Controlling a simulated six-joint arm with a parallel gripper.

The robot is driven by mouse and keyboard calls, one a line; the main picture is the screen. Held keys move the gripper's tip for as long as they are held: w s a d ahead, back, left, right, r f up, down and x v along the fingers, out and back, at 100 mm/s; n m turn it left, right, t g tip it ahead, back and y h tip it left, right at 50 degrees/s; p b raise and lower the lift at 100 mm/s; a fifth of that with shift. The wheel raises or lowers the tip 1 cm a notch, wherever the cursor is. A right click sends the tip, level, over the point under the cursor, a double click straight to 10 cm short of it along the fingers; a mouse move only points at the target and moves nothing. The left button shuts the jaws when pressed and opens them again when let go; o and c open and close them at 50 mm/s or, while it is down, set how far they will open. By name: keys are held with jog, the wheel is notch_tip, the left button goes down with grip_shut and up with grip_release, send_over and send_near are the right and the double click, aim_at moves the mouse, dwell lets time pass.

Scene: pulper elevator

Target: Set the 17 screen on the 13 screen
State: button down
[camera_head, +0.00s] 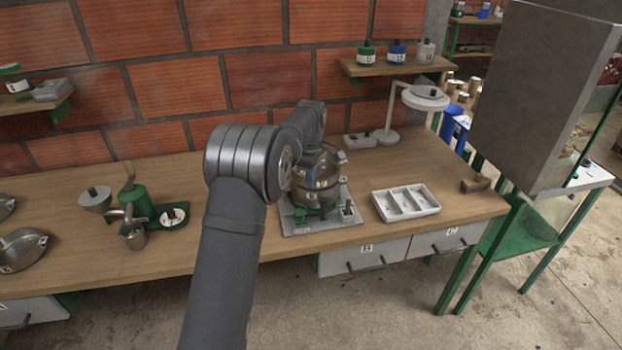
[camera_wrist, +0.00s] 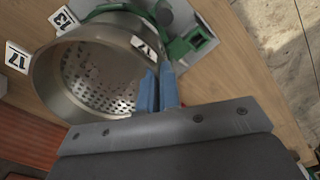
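The 17 screen is a round metal pan with a perforated bottom (camera_wrist: 85,75) and a 17 label on its rim. In the wrist view, my gripper's blue fingers (camera_wrist: 158,90) are closed on its rim. In the head view, metal pans (camera_head: 318,172) show beneath my wrist, above a grey plate with green parts. A 13 tag (camera_wrist: 62,20) and another 17 tag (camera_wrist: 17,57) stick out beside the pan. The 13 screen is mostly hidden below the held pan. I cannot tell whether the two screens touch. The fingertips are hidden in the head view.
The grey plate (camera_head: 300,225) lies on the wooden bench (camera_head: 450,180). A white divided tray (camera_head: 405,203) is to its right, with a lamp (camera_head: 425,98) behind. A grey hopper (camera_head: 545,90) stands at the right.

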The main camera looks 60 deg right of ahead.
jog(key=shift+f, duration=0.4)
dwell(0.7)
jog(key=c, duration=1.6)
grip_release()
jog(key=shift+o, duration=0.2)
notch_tip(320, 180, up, 18)
jog(key=shift+f, duration=0.25)
jog(key=shift+f, duration=0.1)
notch_tip(320, 180, down, 17)
jog(key=shift+f, duration=0.1)
jog(key=shift+r, duration=0.2)
